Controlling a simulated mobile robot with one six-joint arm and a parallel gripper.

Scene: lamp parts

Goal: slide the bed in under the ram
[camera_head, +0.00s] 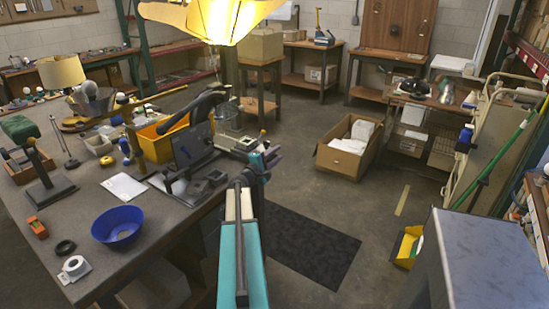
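A dark machine with an upright plate and a curved black arm (193,146) stands near the right edge of the left workbench (75,205). A smaller black stand (50,190) with a post and a short head is at the bench's left. I cannot tell for certain which of these holds the bed and ram, or how the bed sits. My teal arm reaches up from the bottom middle. My gripper (262,150) is at its far end, just right of the dark machine. The fingers are too small to tell open from shut, and I see nothing clearly held.
A lit lampshade (215,18) hangs above. A cardboard box (348,148) and a black mat (300,245) lie on the floor. A grey cabinet (485,255) stands right.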

